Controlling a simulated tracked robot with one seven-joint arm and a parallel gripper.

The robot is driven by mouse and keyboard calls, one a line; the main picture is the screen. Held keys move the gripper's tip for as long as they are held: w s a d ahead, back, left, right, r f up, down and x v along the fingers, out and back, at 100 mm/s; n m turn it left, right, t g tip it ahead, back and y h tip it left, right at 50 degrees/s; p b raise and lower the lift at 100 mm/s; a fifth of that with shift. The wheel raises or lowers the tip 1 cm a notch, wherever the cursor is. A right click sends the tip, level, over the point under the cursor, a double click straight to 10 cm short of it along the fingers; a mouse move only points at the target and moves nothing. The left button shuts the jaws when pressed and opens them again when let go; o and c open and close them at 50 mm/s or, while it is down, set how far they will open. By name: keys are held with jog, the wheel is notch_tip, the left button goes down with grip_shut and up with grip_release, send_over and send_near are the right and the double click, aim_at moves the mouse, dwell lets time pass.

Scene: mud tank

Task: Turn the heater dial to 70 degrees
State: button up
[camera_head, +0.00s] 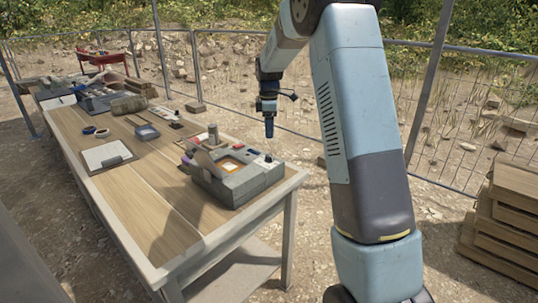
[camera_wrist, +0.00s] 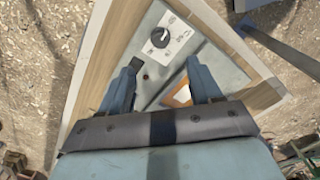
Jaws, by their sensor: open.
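The heater dial is a black round knob (camera_wrist: 160,37) on a white marked plate in the wrist view. In the head view the dial (camera_head: 268,158) is a small dark spot near the right corner of a grey boxy unit (camera_head: 240,188) on the table. The plate's markings are too small to read. My gripper (camera_wrist: 163,64) is open and empty, its two blue-grey fingers apart with the dial ahead of their tips. In the head view my gripper (camera_head: 269,128) points down above the dial's end of the unit, clear of it. The gap between its fingers is hard to see there.
The unit stands near the front right corner of a wooden table (camera_head: 155,220). A clipboard (camera_head: 107,155), tape rolls (camera_head: 96,131) and a clear box (camera_head: 147,132) lie farther left. Wooden crates (camera_head: 505,215) are stacked at the right. A wire fence runs behind.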

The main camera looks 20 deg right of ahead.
aim_at(269, 155)
notch_tip(269, 155, down, 11)
jog(key=shift+f, duration=0.1)
dwell(0.3)
jog(key=c, duration=1)
